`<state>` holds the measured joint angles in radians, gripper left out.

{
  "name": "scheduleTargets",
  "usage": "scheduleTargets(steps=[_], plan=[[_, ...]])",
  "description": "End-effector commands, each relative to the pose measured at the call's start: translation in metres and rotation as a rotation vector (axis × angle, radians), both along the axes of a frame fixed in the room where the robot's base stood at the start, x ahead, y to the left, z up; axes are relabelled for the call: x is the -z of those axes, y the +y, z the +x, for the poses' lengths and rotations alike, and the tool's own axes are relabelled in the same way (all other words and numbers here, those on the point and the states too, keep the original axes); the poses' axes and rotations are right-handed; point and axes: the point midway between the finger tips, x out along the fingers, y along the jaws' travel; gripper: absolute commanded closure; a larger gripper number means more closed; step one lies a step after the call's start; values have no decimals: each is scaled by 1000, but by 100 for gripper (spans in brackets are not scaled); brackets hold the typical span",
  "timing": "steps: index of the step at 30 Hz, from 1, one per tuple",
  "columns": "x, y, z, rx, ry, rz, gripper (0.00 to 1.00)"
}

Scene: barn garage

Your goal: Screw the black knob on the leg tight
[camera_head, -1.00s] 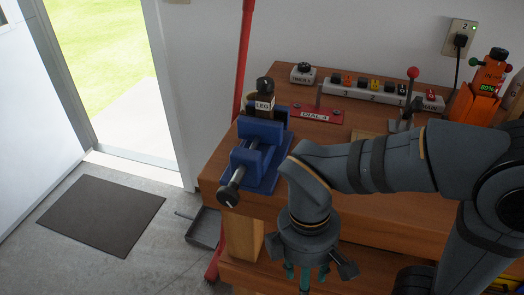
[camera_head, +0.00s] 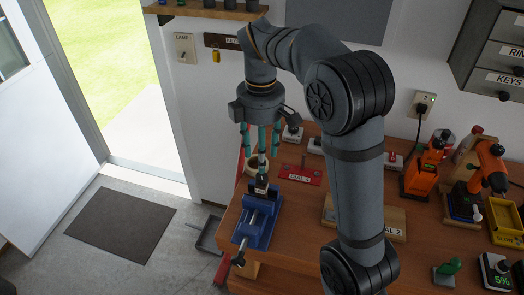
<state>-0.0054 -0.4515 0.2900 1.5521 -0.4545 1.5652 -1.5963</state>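The leg (camera_head: 261,190), dark with a white LEG label, stands upright in the blue vise (camera_head: 253,228) at the bench's left end. The black knob on top of the leg is mostly hidden behind my gripper's fingers. My gripper (camera_head: 262,154) points down above the leg, its teal fingers spread apart with nothing visibly held. I cannot tell whether a finger touches the knob.
The red DIAL 4 plate (camera_head: 301,175) lies right of the vise. My arm crosses over the bench (camera_head: 300,235). Orange drills (camera_head: 424,165) stand at the right. A key board (camera_head: 222,41) hangs on the wall behind.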

Motion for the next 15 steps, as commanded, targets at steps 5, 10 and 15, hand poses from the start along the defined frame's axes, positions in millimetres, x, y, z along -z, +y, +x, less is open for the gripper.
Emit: scheduleTargets(steps=[5, 10, 15], plan=[[-12, 1, 14, -115, -13, 0, 54], [9, 1, 14, -127, -12, -1, 54], [41, 1, 13, -126, -11, -1, 54]])
